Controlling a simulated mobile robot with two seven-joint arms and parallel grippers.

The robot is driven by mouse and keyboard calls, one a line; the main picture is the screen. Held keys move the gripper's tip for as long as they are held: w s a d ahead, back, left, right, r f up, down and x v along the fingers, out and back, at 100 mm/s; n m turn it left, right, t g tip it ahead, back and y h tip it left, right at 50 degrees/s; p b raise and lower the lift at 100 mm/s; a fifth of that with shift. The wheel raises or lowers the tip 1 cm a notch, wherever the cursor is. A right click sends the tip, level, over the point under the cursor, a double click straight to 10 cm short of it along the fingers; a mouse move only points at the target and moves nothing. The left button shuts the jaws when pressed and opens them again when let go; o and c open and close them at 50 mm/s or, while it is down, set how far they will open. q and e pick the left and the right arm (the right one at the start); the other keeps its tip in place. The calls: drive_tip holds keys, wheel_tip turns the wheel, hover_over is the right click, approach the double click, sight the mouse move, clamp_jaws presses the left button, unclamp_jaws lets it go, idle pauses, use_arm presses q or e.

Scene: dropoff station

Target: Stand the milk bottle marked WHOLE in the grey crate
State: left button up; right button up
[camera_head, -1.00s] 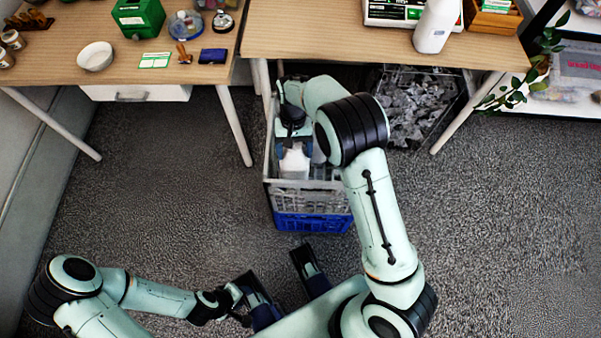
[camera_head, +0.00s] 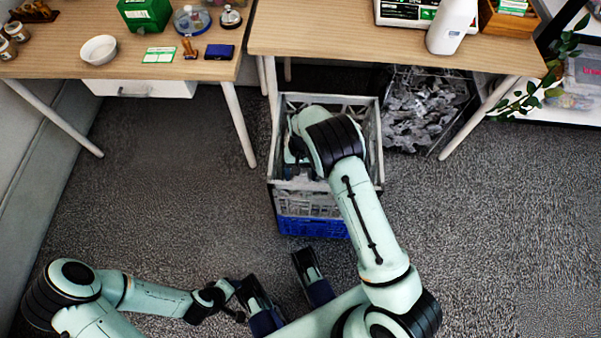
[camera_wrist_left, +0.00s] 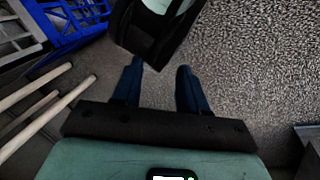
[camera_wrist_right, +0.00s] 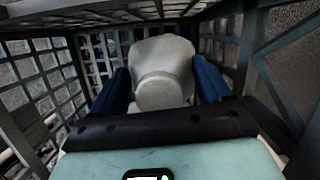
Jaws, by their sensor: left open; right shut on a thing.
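The grey crate (camera_head: 376,140) stands on the floor on top of a blue crate, in front of the right table. My right gripper (camera_wrist_right: 166,88) is down inside the grey crate, shut on a white bottle (camera_wrist_right: 163,52). The bottle's cap end faces the right wrist camera, with the lattice walls around it. Its label is hidden, and I cannot tell whether its base touches the crate floor. In the head view my right arm covers the bottle. My left gripper (camera_wrist_left: 157,85) is open and empty above the carpet, away from the crate.
The blue crate (camera_head: 313,228) is under the grey one. Another white bottle (camera_head: 452,25) stands on the right table by a scale. A dark crate of crumpled grey material (camera_head: 420,105) is just right of the grey crate. Carpet is clear left and right.

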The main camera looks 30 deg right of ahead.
drive_tip(key=o, duration=1.3)
drive_tip(key=shift+c, duration=0.2)
use_arm(q)
drive_tip(key=shift+g+h, duration=0.3)
drive_tip(key=shift+g, duration=0.3)
drive_tip(key=s+r, duration=0.1)
drive_tip(key=s+d+p, duration=0.1)
drive_tip(key=s+r+p, duration=0.1)
drive_tip(key=shift+s+d+r, duration=0.2)
drive_tip(key=shift+d+r, duration=0.1)
drive_tip(key=shift+r, duration=0.05)
use_arm(e)
drive_tip(key=v, duration=1.2)
use_arm(q)
drive_tip(key=shift+r, duration=0.1)
use_arm(e)
drive_tip(key=shift+r, duration=0.15)
